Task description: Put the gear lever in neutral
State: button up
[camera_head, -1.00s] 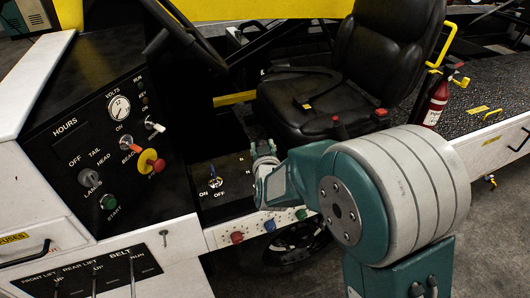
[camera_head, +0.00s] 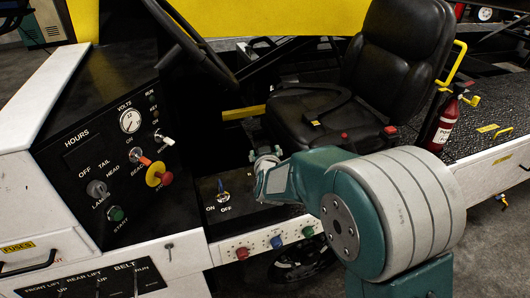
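My gripper (camera_head: 266,160) is small in the picture, above the black console panel (camera_head: 232,205) at the front left of the seat. Its fingers point away from me, and whether they are open or shut is not clear. I cannot make out the gear lever. The gripper and my forearm cover the right part of the console, where gear letters showed earlier, so the lever may be hidden there. I cannot tell whether the gripper touches anything. A blue-tipped on/off switch (camera_head: 221,187) stands left of the gripper.
The black seat (camera_head: 315,110) is just behind my gripper, and the steering wheel (camera_head: 190,45) is at upper left. The dashboard (camera_head: 110,150) with its gauge and knobs is on the left. Coloured buttons (camera_head: 277,242) line the white front edge. A fire extinguisher (camera_head: 446,120) stands right.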

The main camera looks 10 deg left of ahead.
jog(key=shift+s+d+r, duration=0.1)
jog(key=v, duration=1.1)
jog(key=shift+s, duration=0.35)
jog(key=s+d+r+m+g+h, duration=0.1)
jog(key=s+d+r+g, duration=0.15)
jog(key=d, duration=0.55)
jog(key=s+d+r+m+g, duration=0.1)
jog(key=s+d+r+g, duration=0.2)
jog(key=d, duration=0.4)
jog(key=s+d+m+g+h, duration=0.3)
jog(key=s+d, duration=1)
jog(key=s, duration=0.3)
jog(key=shift+s+f+m+h, duration=0.25)
jog(key=shift+s+m+h, duration=0.15)
